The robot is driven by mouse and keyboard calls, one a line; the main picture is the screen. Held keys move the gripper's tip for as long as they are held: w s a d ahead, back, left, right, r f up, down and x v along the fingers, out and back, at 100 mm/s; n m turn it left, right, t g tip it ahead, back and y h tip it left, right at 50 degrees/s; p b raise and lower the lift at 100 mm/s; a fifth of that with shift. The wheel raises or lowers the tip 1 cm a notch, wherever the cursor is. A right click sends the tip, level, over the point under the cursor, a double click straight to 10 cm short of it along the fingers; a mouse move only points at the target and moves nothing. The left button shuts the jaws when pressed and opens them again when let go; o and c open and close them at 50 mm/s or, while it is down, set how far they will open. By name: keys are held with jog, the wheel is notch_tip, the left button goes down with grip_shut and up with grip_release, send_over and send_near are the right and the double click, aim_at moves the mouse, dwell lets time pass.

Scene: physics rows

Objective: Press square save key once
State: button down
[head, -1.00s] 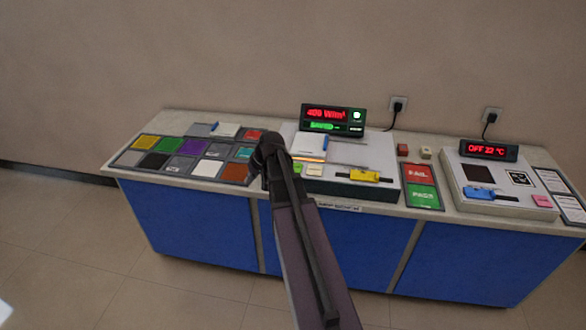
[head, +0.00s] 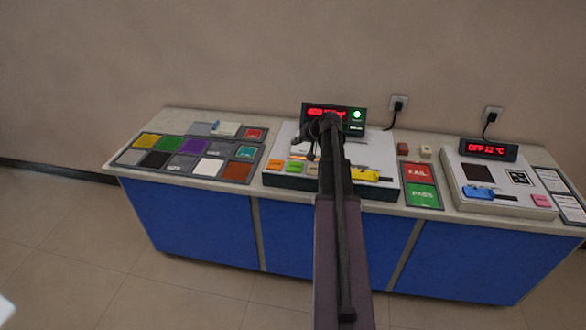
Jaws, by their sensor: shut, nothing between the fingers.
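A white instrument (head: 375,150) with a black display (head: 356,127) stands mid-table. Its display shows red digits, partly covered by my arm, and a round green light at its right. An orange key (head: 275,164), a green key (head: 294,168) and a pale key (head: 312,170) sit along its front left edge. Their markings are too small to read, so I cannot tell which is the save key. My gripper (head: 311,156) is shut and empty, pointing down over the instrument, just behind the pale key. I cannot tell whether it touches anything. My arm hides the instrument's middle.
A yellow slider block (head: 365,174) sits right of my arm. A board of coloured tiles (head: 190,153) lies at left. Red FAIL and green PASS plates (head: 421,195) and a second device (head: 495,190) with a display reading OFF stand at right. A wall is behind.

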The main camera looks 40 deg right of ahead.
aim_at(291, 165)
jog(key=shift+f, duration=0.15)
notch_tip(291, 165, down, 9)
jog(key=b, duration=0.8)
jog(key=shift+r+b, duration=0.2)
jog(key=shift+b, duration=0.2)
dwell(1.4)
jog(key=shift+f+b, duration=0.4)
jog(key=shift+f+b, duration=0.45)
dwell(1.0)
jog(key=shift+r, duration=0.2)
jog(key=shift+r+p, duration=0.7)
jog(key=shift+p, duration=0.2)
jog(key=shift+r+p, duration=2.5)
